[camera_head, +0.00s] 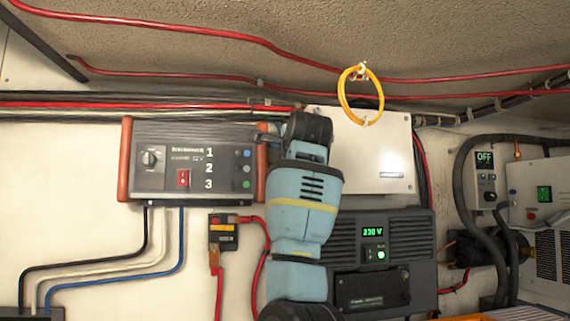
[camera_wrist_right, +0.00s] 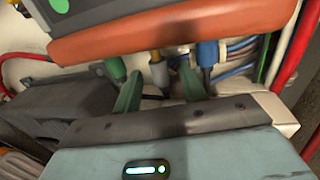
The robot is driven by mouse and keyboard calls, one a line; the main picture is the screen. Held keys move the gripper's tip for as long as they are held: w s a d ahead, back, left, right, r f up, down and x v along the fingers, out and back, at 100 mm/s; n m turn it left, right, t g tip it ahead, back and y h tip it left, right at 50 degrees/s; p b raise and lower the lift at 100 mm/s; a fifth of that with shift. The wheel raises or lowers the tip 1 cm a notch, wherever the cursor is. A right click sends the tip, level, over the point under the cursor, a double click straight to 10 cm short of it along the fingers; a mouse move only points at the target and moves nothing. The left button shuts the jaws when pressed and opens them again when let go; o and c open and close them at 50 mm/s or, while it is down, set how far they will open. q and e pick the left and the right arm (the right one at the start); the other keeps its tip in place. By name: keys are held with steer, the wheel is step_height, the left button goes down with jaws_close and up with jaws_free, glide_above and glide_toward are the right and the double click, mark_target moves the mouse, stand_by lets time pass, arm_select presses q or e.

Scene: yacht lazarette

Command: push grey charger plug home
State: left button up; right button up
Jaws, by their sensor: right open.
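The charger (camera_head: 205,165) is a dark grey box with orange end caps and the numbers 1, 2, 3, fixed on the wall at left in the head view. Its orange end (camera_wrist_right: 170,32) crosses the top of the right wrist view. Below it are a green plug (camera_wrist_right: 116,69), a grey plug (camera_wrist_right: 158,72) with a yellowish part, and a blue plug (camera_wrist_right: 207,54). My right gripper (camera_wrist_right: 160,86) is open, its green fingers either side of the grey plug's line. I cannot tell whether they touch it or how deep it sits.
A dark inverter (camera_head: 390,240) reading 230 V and a white panel (camera_head: 372,150) are beside my arm. A yellow cable loop (camera_head: 359,95) hangs above. Black, white and blue cables run below the charger. A red cable (camera_wrist_right: 289,50) passes at right in the wrist view.

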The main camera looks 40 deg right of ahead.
jaws_close()
stand_by(0.3)
steer(key=shift+w+a, duration=0.1)
steer(key=shift+w+a, duration=0.3)
steer(key=shift+a, duration=0.2)
steer(key=shift+w+a, duration=0.25)
steer(key=shift+a, duration=0.25)
jaws_free()
steer(key=shift+a, duration=0.1)
